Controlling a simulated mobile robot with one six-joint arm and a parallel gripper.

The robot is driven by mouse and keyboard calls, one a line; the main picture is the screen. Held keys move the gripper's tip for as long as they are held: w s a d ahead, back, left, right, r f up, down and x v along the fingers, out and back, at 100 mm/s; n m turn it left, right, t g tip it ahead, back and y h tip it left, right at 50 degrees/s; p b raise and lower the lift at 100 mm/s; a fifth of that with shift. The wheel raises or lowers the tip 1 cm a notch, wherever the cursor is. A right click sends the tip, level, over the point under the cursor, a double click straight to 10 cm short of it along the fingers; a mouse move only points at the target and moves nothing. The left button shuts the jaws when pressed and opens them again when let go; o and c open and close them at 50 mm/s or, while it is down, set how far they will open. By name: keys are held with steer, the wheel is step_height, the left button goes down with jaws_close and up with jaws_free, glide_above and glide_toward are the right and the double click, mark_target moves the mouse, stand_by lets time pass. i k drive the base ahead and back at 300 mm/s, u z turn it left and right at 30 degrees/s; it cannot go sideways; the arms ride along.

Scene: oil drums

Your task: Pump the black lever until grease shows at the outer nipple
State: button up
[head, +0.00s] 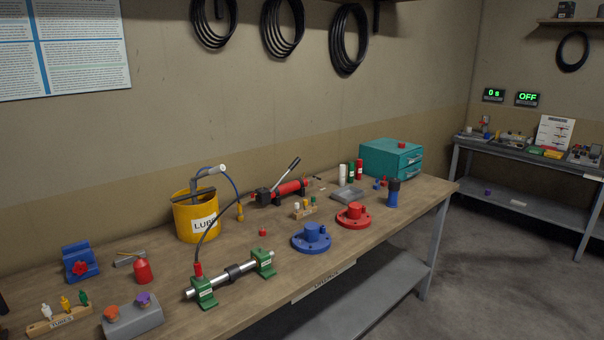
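A steel shaft (220,282) lies across two green bearing blocks on the workbench, the left block (204,295) and the right block (265,263). A black hose (222,220) runs from a red hand pump (290,189) to a red fitting (198,270) on the left block. The pump's dark lever (287,172) is raised, slanting up to the right. Nipples and any grease are too small to make out. My gripper is not in view.
A red flange (353,217) and a blue flange (312,238) stand right of the shaft. A teal drawer box (390,158) stands behind. Floor (470,265) at right is clear.

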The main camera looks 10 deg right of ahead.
mark_target(297, 160)
steer(key=u, duration=0.15)
steer(key=i, duration=0.95)
steer(key=z, duration=1.3)
steer(key=k, duration=0.15)
steer(key=u, duration=3.05)
